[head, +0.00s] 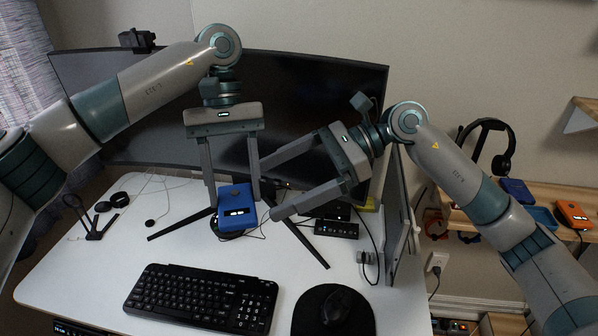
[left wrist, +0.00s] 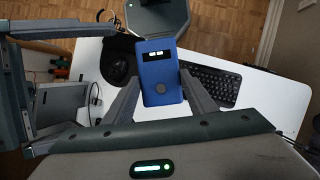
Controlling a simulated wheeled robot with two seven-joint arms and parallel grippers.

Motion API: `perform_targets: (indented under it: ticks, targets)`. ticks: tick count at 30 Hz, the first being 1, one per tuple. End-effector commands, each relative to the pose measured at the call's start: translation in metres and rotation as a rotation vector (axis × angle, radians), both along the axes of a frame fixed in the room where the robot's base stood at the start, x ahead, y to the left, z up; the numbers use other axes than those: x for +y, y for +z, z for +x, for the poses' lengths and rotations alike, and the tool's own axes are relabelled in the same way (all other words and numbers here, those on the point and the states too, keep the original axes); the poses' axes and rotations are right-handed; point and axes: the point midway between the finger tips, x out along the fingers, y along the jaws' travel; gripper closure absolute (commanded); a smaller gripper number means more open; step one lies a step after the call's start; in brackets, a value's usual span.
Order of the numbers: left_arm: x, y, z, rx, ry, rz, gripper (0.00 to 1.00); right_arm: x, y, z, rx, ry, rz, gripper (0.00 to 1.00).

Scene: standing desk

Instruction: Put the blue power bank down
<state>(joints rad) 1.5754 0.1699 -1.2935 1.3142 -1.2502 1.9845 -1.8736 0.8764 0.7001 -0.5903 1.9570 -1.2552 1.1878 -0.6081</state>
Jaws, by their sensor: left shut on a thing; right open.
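The blue power bank (head: 237,207), with a small lit display and a round button, is between the fingers of my left gripper (head: 235,198). In the left wrist view, the power bank (left wrist: 160,75) is clamped between both fingers of the left gripper (left wrist: 160,92), with the desk below. In the head view it appears in front of the monitor, over the stand's legs; its exact height above the desk is hard to tell. My right gripper (head: 269,190) is open and empty just right of the power bank, its fingers pointing left.
The white desk (head: 95,262) holds a black keyboard (head: 203,296), a mouse (head: 335,306) on a dark pad, a small black box (head: 336,229) and the monitor (head: 300,100). Bare desk lies left of the keyboard. A right shelf holds an orange device (head: 573,213) and headphones (head: 503,160).

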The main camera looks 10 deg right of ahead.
Motion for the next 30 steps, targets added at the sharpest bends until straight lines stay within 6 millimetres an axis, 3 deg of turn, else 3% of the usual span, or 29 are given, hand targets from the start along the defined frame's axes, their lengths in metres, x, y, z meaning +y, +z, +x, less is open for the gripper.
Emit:
perform_targets:
  ticks: [6,12,27,30]
  targets:
    - [0.000,0.000,0.000,0.000,0.000,0.000,0.78,0.034,-0.013,-0.001,-0.001,0.003,0.001,0.00]
    - [0.000,0.000,0.000,0.000,0.000,0.000,0.78,0.055,-0.022,-0.001,0.001,0.002,0.001,0.00]
    - [0.000,0.000,0.000,0.000,0.000,0.000,0.78,0.065,-0.027,0.000,0.000,0.000,0.000,0.00]
    - [0.000,0.000,0.000,0.000,0.000,0.000,0.78,0.065,-0.027,0.000,0.000,0.000,0.000,0.24]
